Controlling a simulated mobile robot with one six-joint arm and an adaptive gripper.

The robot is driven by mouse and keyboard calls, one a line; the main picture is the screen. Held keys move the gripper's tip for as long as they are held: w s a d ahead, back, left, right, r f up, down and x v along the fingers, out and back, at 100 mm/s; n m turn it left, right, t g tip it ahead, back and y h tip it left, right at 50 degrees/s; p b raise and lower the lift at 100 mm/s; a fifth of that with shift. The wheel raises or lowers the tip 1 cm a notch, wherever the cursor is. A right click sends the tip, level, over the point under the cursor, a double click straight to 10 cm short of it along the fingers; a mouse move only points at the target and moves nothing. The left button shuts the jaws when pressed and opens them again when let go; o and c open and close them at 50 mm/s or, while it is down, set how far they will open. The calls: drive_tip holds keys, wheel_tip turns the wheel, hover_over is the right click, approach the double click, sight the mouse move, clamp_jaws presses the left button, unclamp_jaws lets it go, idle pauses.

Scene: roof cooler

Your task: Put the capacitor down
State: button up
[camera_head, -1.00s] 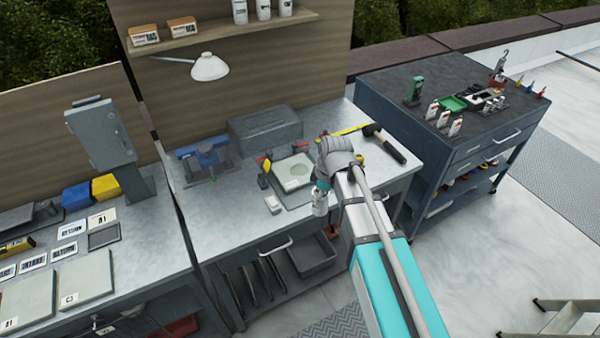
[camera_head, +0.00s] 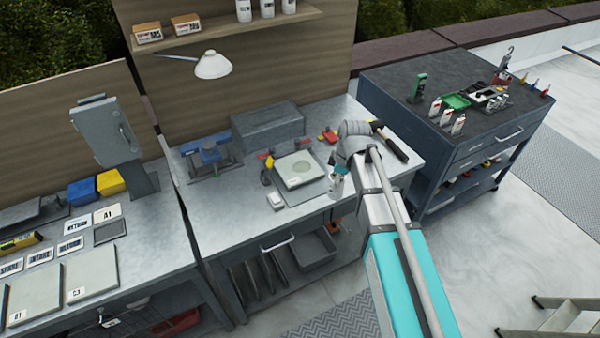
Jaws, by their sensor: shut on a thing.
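My gripper (camera_head: 338,184) is at the end of my arm, over the front right part of the right-hand workbench (camera_head: 235,215). It points down and is small and partly hidden by my own wrist. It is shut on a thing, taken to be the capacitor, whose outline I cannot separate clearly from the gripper. I cannot tell whether the held thing touches the bench or the tray.
A small white box (camera_head: 276,201) lies left of the tray. A blue vise (camera_head: 210,157) and a grey case (camera_head: 268,128) stand behind. Bench space at the front left is clear. A tool cart (camera_head: 460,110) stands right.

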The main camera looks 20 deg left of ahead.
drive_tip(key=shift+w+d+r, duration=0.35)
drive_tip(key=shift+w+d, duration=0.1)
drive_tip(key=shift+w, duration=0.1)
drive_tip(key=shift+f, duration=0.1)
drive_tip(key=w+a+f+b, duration=0.7)
drive_tip(key=a+f+b, duration=0.2)
drive_tip(key=a, duration=0.2)
drive_tip(key=shift+w, duration=0.2)
drive_tip(key=shift+w+a+f+b, duration=0.1)
drive_tip(key=shift+a+f+b, duration=0.05)
drive_tip(key=shift+f+b, duration=0.85)
drive_tip(key=shift+w+a+f+b, duration=0.1)
drive_tip(key=shift+a+f+b, duration=0.05)
drive_tip(key=shift+f+b, duration=0.85)
